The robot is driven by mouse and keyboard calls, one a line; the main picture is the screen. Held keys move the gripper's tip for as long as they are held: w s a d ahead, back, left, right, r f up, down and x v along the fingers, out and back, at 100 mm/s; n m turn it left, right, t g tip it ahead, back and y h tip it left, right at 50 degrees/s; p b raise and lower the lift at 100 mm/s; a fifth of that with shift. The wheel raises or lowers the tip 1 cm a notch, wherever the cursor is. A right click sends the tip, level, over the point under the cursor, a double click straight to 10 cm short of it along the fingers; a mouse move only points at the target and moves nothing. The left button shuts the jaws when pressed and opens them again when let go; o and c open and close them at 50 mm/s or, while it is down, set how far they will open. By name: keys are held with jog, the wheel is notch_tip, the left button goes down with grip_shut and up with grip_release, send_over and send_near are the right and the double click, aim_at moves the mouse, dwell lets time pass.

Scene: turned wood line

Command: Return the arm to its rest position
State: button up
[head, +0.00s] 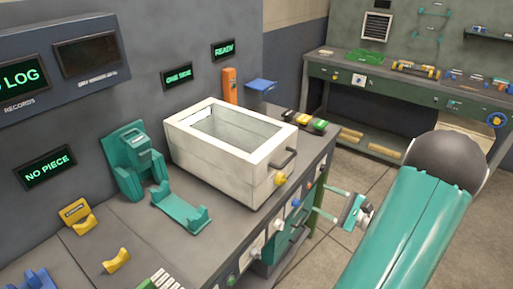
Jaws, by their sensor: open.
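My gripper (320,199) shows in the head view, right of the bench's front edge. Its two teal fingers point left and stand apart, with nothing visible between them. My teal arm, with a dark round joint, fills the lower right and hides part of the floor and the back bench. The fingers appear close to the bench front in the picture; I cannot tell whether they touch it.
The grey workbench (130,227) carries a white windowed box (218,172) with a handle, a teal holder (134,160), a teal cradle (182,208) and yellow rests (117,261). A green bench (410,88) stands behind. Tiled floor (362,166) lies clear between.

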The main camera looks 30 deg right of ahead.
jog(key=w+a+r+n+g+y, duration=0.15)
jog(key=a+n+g, duration=0.25)
jog(key=a, duration=0.4)
jog(key=w+a+r+n+g, duration=0.1)
jog(key=a+r+n+g, duration=0.3)
jog(key=a, duration=0.5)
jog(key=w+a+r+n+g+y, duration=0.1)
jog(key=a+r+n+g, duration=0.1)
jog(key=a+n+g, duration=0.45)
jog(key=s+a+r+n+t+h, duration=0.3)
jog(key=s+a+r+n+h, duration=0.3)
jog(key=a+r+n+h, duration=0.2)
jog(key=a+n, duration=0.2)
jog(key=a, duration=0.2)
jog(key=shift+s+a+r+h, duration=0.15)
jog(key=shift+s+r+h, duration=0.2)
